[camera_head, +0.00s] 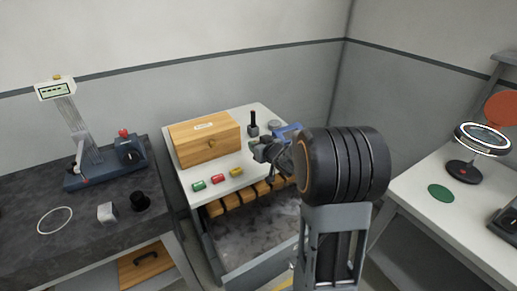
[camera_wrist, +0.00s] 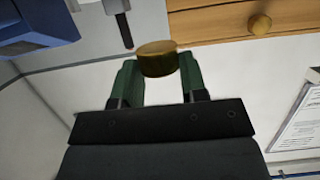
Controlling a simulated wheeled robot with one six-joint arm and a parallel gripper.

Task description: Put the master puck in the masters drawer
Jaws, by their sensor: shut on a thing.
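My gripper (camera_wrist: 158,80) is shut on a brass-coloured puck (camera_wrist: 157,58), which I take to be the master puck. The puck sits between the green fingertips. In the head view my gripper (camera_head: 258,147) is over the white table, right of a wooden box (camera_head: 188,150); the puck is hard to make out there. The box has a small label too small to read and a round knob, and its front looks closed. In the wrist view the wooden front (camera_wrist: 215,25) with its brass knob (camera_wrist: 260,24) is at the upper right, apart from the puck.
A black-handled tool in a grey block (camera_head: 252,130) and a blue object (camera_head: 287,131) stand close to my gripper. Green, red and yellow pieces (camera_head: 217,179) lie before the box. A dark bench at left has a wooden drawer with a black handle (camera_head: 145,262). A white table (camera_head: 410,190) is at right.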

